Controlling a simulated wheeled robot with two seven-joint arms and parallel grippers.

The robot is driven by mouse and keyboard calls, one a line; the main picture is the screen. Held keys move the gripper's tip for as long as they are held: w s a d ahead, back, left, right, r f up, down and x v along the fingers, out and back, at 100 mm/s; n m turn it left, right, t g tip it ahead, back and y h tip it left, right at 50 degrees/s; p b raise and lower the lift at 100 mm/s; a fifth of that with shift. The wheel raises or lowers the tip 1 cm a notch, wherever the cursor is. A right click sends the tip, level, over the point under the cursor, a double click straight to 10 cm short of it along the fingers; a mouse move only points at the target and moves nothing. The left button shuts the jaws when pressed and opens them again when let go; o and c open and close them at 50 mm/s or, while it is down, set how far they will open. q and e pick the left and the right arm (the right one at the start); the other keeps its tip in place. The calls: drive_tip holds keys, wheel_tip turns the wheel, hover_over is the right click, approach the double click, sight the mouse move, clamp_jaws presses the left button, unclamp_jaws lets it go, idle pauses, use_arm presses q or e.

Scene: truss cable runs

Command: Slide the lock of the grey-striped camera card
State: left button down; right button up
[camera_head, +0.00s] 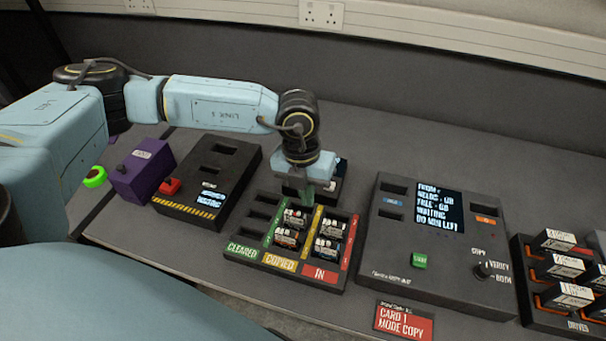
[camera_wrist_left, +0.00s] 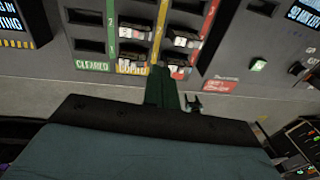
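The sorting tray (camera_head: 262,228) has columns labelled CLEARED, COPIED and IN. Two cards, an upper (camera_head: 295,217) and a lower (camera_head: 286,237), sit in the COPIED column. Two more, an upper (camera_head: 333,228) and a lower (camera_head: 326,248), sit in the IN column. The stripe colours and locks are too small to tell, so I cannot pick out the grey-striped card. My left gripper (camera_head: 309,193) points down over the tray's back edge, its green fingers near the upper cards. In the left wrist view, the fingers (camera_wrist_left: 163,88) overlap the tray; their gap is unclear. My right gripper is not in view.
A copy station (camera_head: 400,262) with a screen, green button and knob stands right of the tray. A rack of cards (camera_head: 535,318) is at far right. A black box with a red button (camera_head: 168,187) and a purple box (camera_head: 140,178) stand left. A red card sign (camera_head: 404,320) is in front.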

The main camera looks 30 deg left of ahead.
use_arm(q)
drive_tip(key=a+y, duration=0.1)
drive_tip(key=a, duration=0.2)
drive_tip(key=b, duration=0.4)
hover_over(298, 213)
wheel_tip(298, 213, down, 5)
drive_tip(key=shift+a+r, duration=0.15)
drive_tip(key=shift+r, duration=0.05)
drive_tip(key=shift+f, duration=0.5)
idle(1.1)
drive_tip(key=shift+f+b, duration=0.6)
drive_tip(key=shift+b, duration=0.05)
idle(0.4)
drive_tip(key=shift+r, duration=0.1)
idle(0.5)
drive_tip(key=shift+s+a, duration=0.1)
drive_tip(key=shift+a, duration=0.25)
idle(0.3)
